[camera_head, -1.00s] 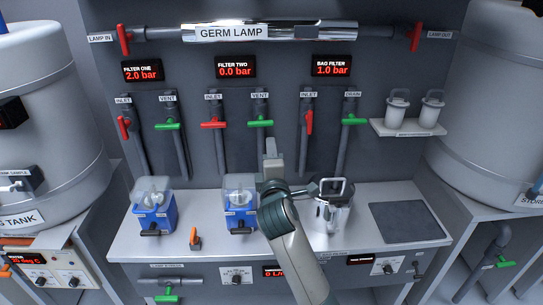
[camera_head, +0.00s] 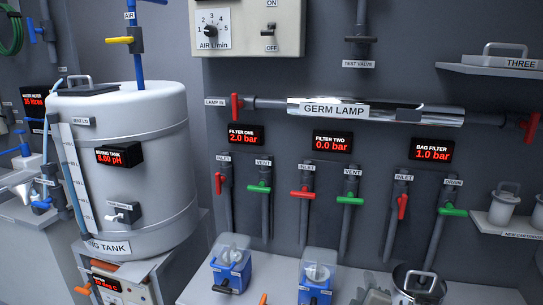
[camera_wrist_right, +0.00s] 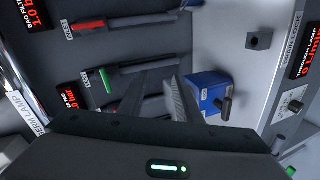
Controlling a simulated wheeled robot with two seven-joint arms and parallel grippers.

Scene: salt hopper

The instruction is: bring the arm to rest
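My right gripper (camera_head: 372,284) shows small and grey at the bottom edge of the head view, between the blue filter two housing (camera_head: 318,279) and the metal bag filter pot (camera_head: 420,284). Most of its arm is cut off below the picture. In the right wrist view its two dark fingers (camera_wrist_right: 157,95) stand apart with nothing between them. A blue filter housing (camera_wrist_right: 209,90) appears beyond the right finger, apart from it. My left gripper is in neither view.
The wall behind carries red and green valve handles on pipes, such as the green vent handle (camera_head: 350,201). The germ lamp (camera_head: 380,108) runs above them. The mixing tank (camera_head: 150,185) stands at left. The filter one housing (camera_head: 231,267) stands on the counter (camera_head: 195,290).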

